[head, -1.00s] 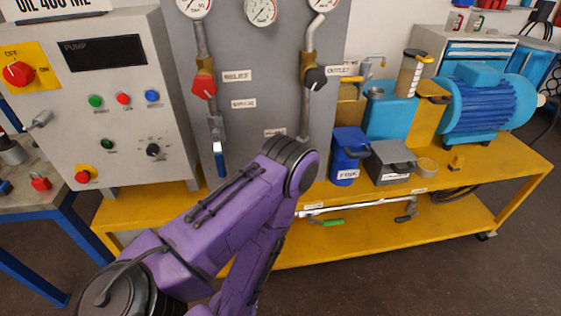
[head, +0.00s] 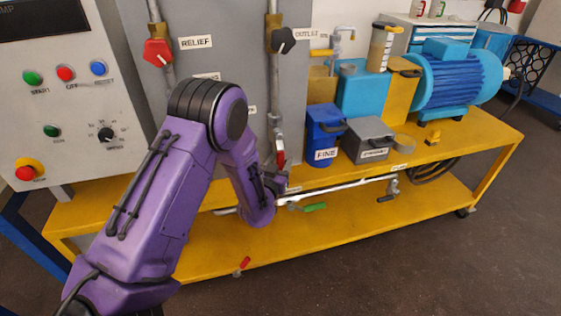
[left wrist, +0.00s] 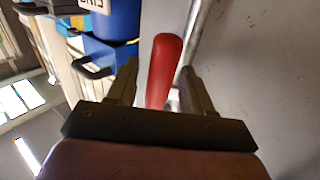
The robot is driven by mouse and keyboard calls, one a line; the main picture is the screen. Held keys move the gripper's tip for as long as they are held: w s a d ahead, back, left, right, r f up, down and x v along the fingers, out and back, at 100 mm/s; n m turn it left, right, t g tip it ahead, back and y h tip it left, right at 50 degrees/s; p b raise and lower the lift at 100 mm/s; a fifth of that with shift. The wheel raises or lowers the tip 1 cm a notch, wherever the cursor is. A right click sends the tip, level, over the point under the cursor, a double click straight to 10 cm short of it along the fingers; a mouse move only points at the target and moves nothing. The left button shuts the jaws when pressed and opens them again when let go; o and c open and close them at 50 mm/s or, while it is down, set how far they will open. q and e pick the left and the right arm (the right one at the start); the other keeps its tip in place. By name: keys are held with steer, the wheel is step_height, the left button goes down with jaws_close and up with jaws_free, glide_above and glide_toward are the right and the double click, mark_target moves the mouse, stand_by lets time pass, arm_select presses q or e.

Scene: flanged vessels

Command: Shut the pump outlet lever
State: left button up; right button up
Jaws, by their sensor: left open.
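A lever with a red handle (head: 281,158) hangs on the vertical pipe below the black knob (head: 283,40), which is beside the OUTLET label. My left gripper (head: 272,183) is at the lower end of this lever, partly hidden by my purple arm. In the left wrist view the red handle (left wrist: 163,70) lies between the two spread fingers of my left gripper (left wrist: 159,82). The fingers are open, with a gap beside the handle on the left; contact on the right is unclear. My right gripper is not in view.
The grey panel (head: 225,75) stands close behind the gripper. A blue FINE container (head: 324,125) and a grey box (head: 367,135) stand to the right on the yellow bench. Below, a pipe carries a green handle (head: 314,207). A red handle (head: 244,263) shows at the lower shelf's front.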

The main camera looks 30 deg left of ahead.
arm_select(q)
steer(key=shift+w, duration=0.25)
jaws_close()
